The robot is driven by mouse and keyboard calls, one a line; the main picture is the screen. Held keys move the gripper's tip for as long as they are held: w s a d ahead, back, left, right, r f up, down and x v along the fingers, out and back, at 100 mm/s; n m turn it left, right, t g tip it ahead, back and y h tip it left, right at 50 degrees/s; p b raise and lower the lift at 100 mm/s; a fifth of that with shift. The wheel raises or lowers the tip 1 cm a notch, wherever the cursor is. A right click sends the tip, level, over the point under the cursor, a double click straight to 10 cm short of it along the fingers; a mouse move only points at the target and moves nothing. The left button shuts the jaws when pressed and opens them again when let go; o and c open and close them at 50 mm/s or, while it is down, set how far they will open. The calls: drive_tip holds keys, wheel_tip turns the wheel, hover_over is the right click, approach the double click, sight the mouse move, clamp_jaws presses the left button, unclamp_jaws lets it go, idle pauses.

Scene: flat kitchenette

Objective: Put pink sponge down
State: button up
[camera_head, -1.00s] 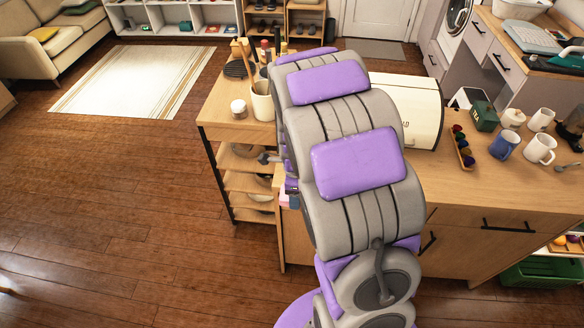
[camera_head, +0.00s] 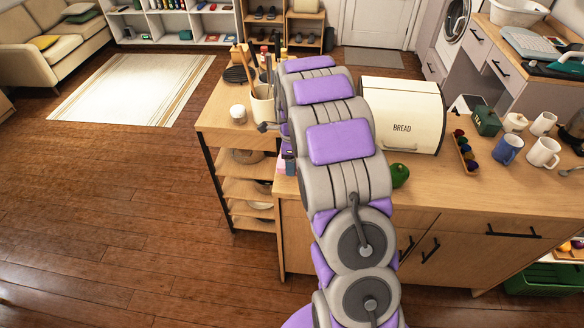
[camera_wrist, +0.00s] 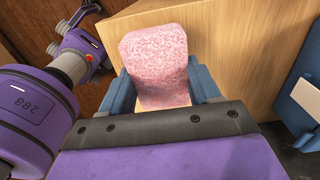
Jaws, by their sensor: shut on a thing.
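In the wrist view, the pink speckled sponge (camera_wrist: 157,58) stands up between the two blue fingers of my gripper (camera_wrist: 162,88). My gripper is shut on it. A pale wood surface lies close beyond the sponge; I cannot tell whether they touch. In the head view, my arm hides most of the gripper and sponge. Only a small blue and pink part shows at the left end of the counter, beside the shelf unit.
The wooden counter (camera_head: 470,205) carries a cream bread box (camera_head: 402,108), a green round thing (camera_head: 399,175), a tray of colored pods (camera_head: 465,152) and several mugs. A utensil crock (camera_head: 262,106) and a small jar (camera_head: 238,114) stand on the shelf unit. Floor at left is clear.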

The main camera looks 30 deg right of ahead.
drive_tip(key=shift+w+a, duration=0.15)
drive_tip(key=shift+w, duration=0.15)
wheel_tip(320, 180, down, 4)
drive_tip(key=shift+r+b, duration=0.25)
drive_tip(key=shift+b, duration=0.45)
drive_tip(key=shift+d+f, duration=0.1)
drive_tip(key=shift+d, duration=0.25)
drive_tip(key=o, duration=0.9)
drive_tip(key=shift+a, duration=0.2)
